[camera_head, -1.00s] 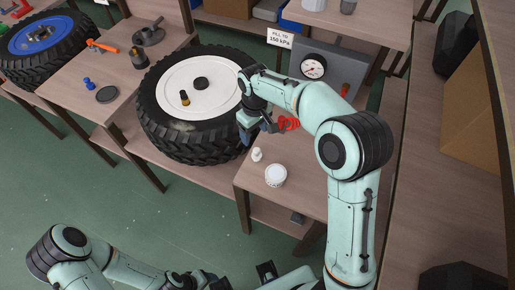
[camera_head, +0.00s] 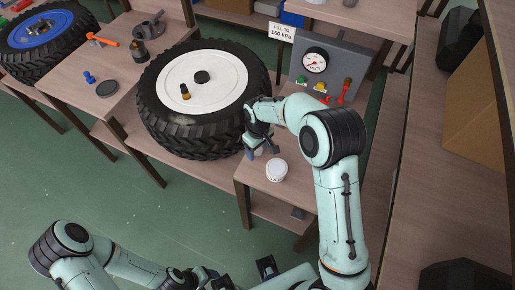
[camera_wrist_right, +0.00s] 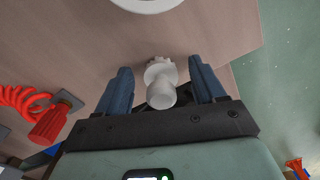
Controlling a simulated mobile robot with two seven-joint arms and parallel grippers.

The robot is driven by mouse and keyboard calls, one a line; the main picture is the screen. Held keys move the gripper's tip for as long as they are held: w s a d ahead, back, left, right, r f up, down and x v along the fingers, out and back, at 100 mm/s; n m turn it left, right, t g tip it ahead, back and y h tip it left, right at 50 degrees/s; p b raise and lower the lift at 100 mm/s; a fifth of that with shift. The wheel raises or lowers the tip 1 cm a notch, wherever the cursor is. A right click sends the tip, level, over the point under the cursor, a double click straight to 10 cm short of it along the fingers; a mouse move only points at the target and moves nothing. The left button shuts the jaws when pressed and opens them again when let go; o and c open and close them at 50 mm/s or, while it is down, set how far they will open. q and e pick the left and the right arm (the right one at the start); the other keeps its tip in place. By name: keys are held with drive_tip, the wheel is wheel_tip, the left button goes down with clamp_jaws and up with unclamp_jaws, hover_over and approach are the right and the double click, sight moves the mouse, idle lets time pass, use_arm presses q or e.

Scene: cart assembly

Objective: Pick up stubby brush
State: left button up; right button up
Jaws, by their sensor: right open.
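A small white stubby piece with a flared collar, which I take to be the stubby brush (camera_wrist_right: 160,88), stands on the bench between my right gripper's fingers in the right wrist view. My right gripper (camera_wrist_right: 160,78) is open, with one blue finger on each side of the brush and gaps visible. In the head view my right gripper (camera_head: 262,150) is low over the bench corner and mostly hides the brush. My left arm is at the lower left of the head view; its jaws are not clear at the bottom edge.
A white jar (camera_head: 276,170) stands close to the right gripper. A large tyre with a white hub (camera_head: 215,75) is left of it. A gauge panel (camera_head: 335,70) stands behind. A coiled red hose (camera_wrist_right: 22,100) lies at the left in the wrist view.

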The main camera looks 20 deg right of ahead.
drive_tip(key=shift+f, duration=0.1)
drive_tip(key=c, duration=1.1)
drive_tip(key=shift+c, duration=0.2)
use_arm(q)
drive_tip(key=shift+w+r+p, duration=0.35)
drive_tip(key=shift+r+p, duration=0.15)
drive_tip(key=shift+r, duration=0.15)
drive_tip(key=shift+w+r+p, duration=0.35)
drive_tip(key=shift+r+p, duration=0.15)
drive_tip(key=shift+r, duration=0.1)
use_arm(e)
wheel_tip(320, 180, up, 20)
drive_tip(key=o, duration=0.4)
drive_tip(key=c, duration=0.3)
